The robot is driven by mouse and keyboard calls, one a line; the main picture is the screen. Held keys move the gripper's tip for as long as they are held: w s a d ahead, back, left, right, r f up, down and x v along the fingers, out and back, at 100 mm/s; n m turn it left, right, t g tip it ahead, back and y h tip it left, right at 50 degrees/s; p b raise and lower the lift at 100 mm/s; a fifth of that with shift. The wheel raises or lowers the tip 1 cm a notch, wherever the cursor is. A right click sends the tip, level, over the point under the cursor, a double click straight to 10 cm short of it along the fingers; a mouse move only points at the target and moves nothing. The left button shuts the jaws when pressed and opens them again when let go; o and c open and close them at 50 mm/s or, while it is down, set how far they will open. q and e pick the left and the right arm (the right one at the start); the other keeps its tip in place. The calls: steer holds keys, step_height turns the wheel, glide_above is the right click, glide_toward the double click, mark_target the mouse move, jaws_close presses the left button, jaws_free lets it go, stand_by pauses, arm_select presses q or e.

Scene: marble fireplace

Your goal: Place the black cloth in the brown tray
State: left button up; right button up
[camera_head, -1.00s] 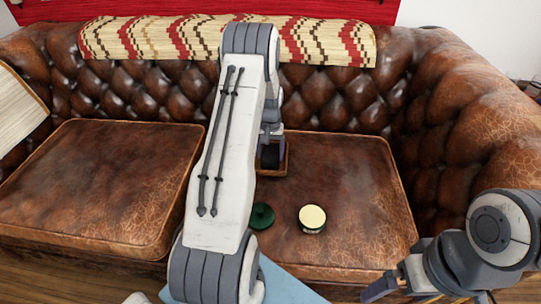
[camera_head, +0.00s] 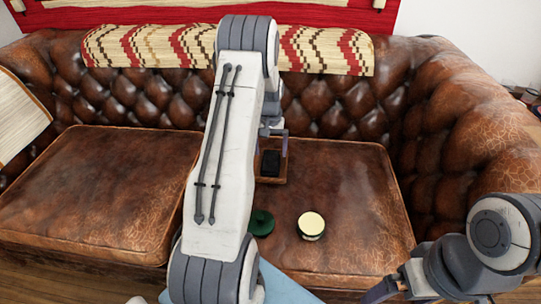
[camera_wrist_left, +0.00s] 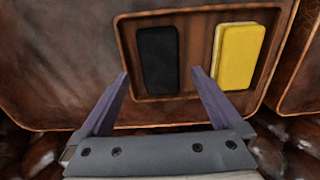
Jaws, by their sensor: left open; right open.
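The black cloth (camera_head: 271,163), a dark folded rectangle, lies in the brown tray (camera_head: 272,181) on the right seat cushion. In the left wrist view the cloth (camera_wrist_left: 158,48) lies flat in the left part of the tray (camera_wrist_left: 199,60), beside a yellow block. My left gripper (camera_head: 273,146) is above the tray with its fingers apart and empty. In the wrist view my left gripper (camera_wrist_left: 160,74) has its fingertips spread near the cloth, apart from it. My right gripper (camera_head: 385,288) is open and empty at the lower right, away from the tray.
A yellow block (camera_wrist_left: 239,55) shares the tray. A round green item (camera_head: 261,222) and a cream-topped round tin (camera_head: 311,225) stand on the cushion in front of the tray. The tufted sofa back (camera_head: 350,105) rises behind. The left cushion (camera_head: 95,190) is clear.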

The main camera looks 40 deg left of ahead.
mark_target(270, 160)
arm_select(q)
step_height(270, 160, up, 7)
steer(key=p, duration=0.1)
steer(key=shift+f, duration=0.2)
steer(key=shift+f, duration=0.1)
step_height(270, 160, down, 12)
steer(key=b, duration=0.3)
steer(key=shift+b, duration=0.35)
steer(key=shift+r+p, duration=0.8)
steer(key=shift+r, duration=1.05)
